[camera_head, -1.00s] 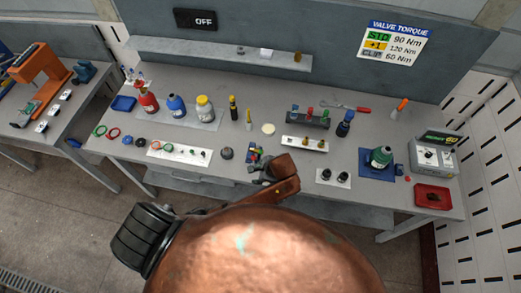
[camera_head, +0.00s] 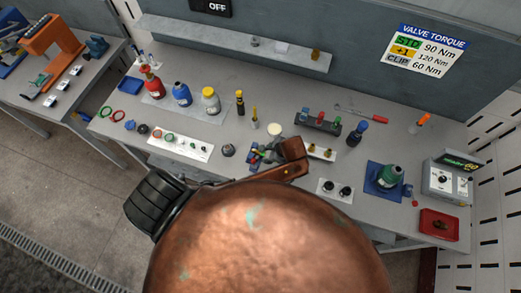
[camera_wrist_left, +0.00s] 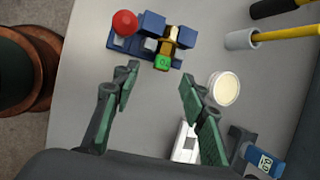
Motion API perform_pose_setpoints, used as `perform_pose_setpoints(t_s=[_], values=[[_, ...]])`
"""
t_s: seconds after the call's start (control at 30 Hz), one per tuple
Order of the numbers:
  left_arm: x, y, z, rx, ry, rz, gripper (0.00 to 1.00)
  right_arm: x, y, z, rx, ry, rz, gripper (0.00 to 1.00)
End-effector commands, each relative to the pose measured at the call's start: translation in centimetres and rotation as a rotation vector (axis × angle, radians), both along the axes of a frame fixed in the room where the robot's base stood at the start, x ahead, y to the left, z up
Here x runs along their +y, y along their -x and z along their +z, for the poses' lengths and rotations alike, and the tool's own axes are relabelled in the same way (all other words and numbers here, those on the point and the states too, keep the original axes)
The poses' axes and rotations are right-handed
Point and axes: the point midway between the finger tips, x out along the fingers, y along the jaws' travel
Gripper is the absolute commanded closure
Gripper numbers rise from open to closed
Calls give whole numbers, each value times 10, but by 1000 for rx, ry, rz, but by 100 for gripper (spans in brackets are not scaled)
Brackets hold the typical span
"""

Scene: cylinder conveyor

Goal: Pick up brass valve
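A brass valve (camera_wrist_left: 168,46) with a green tag on its front sits in a blue fixture (camera_wrist_left: 124,42) with a red knob, at the top of the left wrist view. My left gripper (camera_wrist_left: 160,74) is open. Its two green-padded fingers are spread just short of the valve, with nothing between them. In the head view the left gripper (camera_head: 268,155) is small and overlaps the fixture, so the valve is hard to make out there. My right gripper is not in view.
Right of the fingers are a cream disc (camera_wrist_left: 224,88) and a yellow-handled tool (camera_wrist_left: 285,33). A white block with brass fittings (camera_head: 321,151) stands to the gripper's right in the head view. A black knob (camera_head: 228,150) stands to its left. Bottles line the table's back.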

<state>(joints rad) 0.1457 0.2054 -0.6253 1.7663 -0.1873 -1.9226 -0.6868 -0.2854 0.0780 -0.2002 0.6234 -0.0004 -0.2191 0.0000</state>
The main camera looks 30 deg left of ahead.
Motion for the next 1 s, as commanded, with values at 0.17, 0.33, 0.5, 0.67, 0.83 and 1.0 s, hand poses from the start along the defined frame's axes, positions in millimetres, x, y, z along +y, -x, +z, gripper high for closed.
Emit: perform_pose_setpoints(t_s=[0.17,0.33,0.5,0.67,0.83,1.0], values=[[6,-4,-15,2,-2,-6,60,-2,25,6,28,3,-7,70],[16,-9,-39,2,-2,-6,60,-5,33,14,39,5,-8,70],[22,-10,-52,0,0,-5,60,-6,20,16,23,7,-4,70],[23,-10,-53,-1,1,-5,60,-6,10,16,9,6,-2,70],[23,-10,-53,0,0,-3,68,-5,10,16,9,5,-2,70],[23,-10,-53,0,0,-3,80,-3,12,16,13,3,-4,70]])
